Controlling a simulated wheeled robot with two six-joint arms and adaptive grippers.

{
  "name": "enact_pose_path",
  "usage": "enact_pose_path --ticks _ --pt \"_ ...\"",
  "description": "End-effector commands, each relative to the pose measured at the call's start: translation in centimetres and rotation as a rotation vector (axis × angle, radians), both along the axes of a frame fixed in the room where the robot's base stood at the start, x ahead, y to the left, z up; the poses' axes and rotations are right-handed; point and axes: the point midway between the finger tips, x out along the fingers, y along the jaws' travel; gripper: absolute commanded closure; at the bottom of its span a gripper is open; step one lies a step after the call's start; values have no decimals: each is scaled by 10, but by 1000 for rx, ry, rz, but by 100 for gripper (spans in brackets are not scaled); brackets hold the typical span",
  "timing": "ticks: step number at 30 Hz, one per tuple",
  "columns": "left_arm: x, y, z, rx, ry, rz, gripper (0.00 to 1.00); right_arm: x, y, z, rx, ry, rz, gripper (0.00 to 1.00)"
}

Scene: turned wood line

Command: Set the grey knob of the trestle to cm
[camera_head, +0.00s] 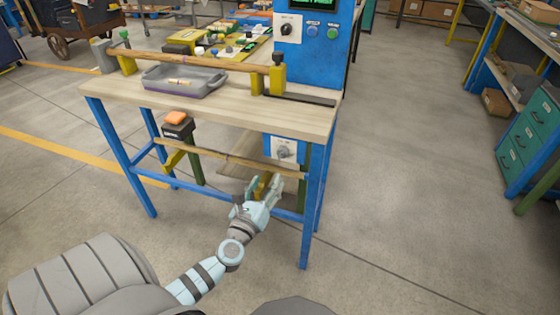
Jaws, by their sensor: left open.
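The grey knob (284,153) sits on a white plate on a blue box (270,146) below the workbench top, at its right end. The marks on the plate are too small to read, so I cannot tell the knob's setting. My left gripper (265,186) is open, a little below and left of the knob in the picture, and does not appear to touch it. A wooden bar (225,158) on green legs runs under the bench just above the gripper. My right gripper is out of view.
The workbench (130,92) has blue legs, close around the gripper. On it are a grey tray (153,87), a long turned wood piece (200,65) and a blue control box (305,65) with a black knob. An orange-topped block (175,118) sits at left. Floor at right is clear.

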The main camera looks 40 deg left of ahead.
Motion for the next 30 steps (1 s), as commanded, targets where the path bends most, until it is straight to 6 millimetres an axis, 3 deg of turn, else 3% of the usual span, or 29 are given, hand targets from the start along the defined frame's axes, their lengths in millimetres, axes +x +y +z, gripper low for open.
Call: enact_pose_path --ticks 6,12,24,30 --pt "62 21 0 -5 -3 1 51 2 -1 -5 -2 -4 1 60" --pt "101 34 -2 -6 0 -1 51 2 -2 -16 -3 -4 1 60" --pt "112 38 0 -8 1 -1 52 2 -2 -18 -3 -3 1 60" --pt "112 38 0 -8 1 -1 84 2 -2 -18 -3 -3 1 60"
